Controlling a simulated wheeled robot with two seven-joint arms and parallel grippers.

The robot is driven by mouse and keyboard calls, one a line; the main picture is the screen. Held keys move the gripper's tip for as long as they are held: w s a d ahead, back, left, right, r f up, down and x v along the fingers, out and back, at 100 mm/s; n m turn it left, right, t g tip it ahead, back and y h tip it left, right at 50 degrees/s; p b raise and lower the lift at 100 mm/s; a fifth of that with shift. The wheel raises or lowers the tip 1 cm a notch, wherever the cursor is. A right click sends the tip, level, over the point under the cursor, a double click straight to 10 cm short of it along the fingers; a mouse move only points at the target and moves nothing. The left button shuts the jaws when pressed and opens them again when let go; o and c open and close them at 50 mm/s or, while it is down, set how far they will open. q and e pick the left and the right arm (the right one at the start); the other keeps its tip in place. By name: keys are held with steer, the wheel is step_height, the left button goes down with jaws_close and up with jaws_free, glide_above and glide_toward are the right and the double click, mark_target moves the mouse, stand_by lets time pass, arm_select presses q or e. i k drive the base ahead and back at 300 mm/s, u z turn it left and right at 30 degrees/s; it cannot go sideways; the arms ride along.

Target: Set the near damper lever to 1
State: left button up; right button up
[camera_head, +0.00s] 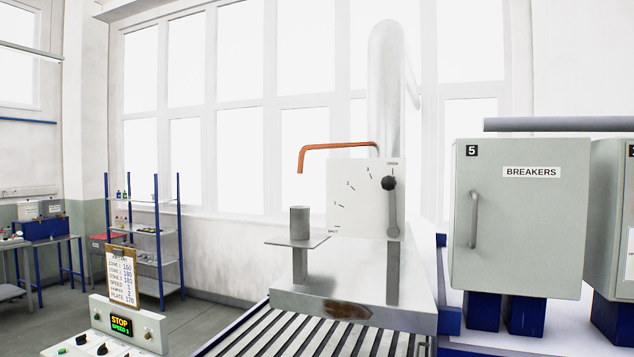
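One damper lever (393,208) with a round black knob (389,183) shows in the head view. It stands nearly upright at the right edge of a white scale plate (352,205). The plate is marked SHUT at lower left, then 1, 2, 3 in an arc, and OPEN at upper right. The knob sits just below the OPEN mark, well away from the 1 mark (336,204). I see no second lever, so I cannot compare near and far. Neither of my grippers is in view, and nothing touches the lever.
A small grey stand (299,240) carrying a cylinder is left of the plate, below an orange bent pipe (335,147). A slatted conveyor (300,335) runs in front. The breaker cabinet (522,220) stands right. A control box (128,325) with a clipboard (121,276) is lower left.

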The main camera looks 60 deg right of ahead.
mark_target(388, 184)
steer(key=i, duration=0.9)
steer(key=z, duration=2.35)
